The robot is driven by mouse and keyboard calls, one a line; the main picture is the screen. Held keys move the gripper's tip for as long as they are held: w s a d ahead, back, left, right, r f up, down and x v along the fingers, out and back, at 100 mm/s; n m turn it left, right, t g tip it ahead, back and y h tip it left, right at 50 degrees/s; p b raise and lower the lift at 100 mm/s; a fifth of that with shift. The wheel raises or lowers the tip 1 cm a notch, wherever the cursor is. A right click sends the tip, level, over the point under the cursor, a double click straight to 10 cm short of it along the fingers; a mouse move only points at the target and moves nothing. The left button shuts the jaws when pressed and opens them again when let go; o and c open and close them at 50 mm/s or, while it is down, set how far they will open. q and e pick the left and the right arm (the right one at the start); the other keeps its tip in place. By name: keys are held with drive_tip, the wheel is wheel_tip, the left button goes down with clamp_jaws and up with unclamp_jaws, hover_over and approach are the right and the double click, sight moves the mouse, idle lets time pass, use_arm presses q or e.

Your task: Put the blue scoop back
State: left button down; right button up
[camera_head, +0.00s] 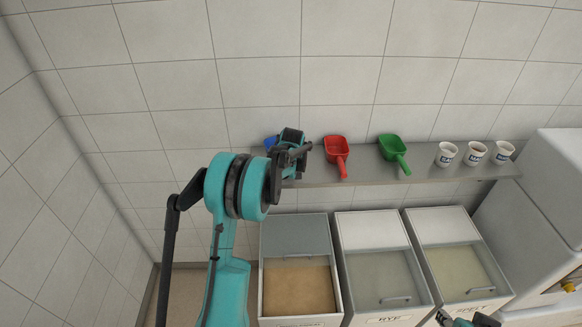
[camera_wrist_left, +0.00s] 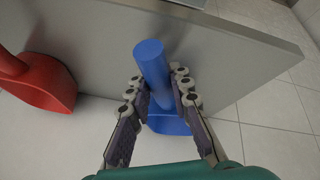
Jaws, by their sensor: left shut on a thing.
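The blue scoop (camera_head: 270,142) is at the left end of the wall shelf in the head view, mostly hidden behind my left gripper (camera_head: 296,152). In the left wrist view the blue scoop (camera_wrist_left: 153,68) has its handle between the two fingers of my left gripper (camera_wrist_left: 160,88), which is shut on it. The scoop's bowl shows beyond the fingers, close to the shelf; I cannot tell whether it touches. My right gripper (camera_head: 468,320) is only partly in view at the bottom right edge, and its jaws cannot be made out.
The grey shelf (camera_head: 370,172) also holds a red scoop (camera_head: 337,147), a green scoop (camera_head: 392,146) and three white cups (camera_head: 474,154) to the right. Below stand three bins with clear lids (camera_head: 380,277). A white machine (camera_head: 555,215) stands at the far right.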

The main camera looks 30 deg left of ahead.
use_arm(q)
drive_tip(key=shift+f, duration=0.2)
drive_tip(key=c, duration=1.4)
unclamp_jaws()
drive_tip(key=shift+o, duration=0.2)
drive_tip(key=shift+r, duration=0.15)
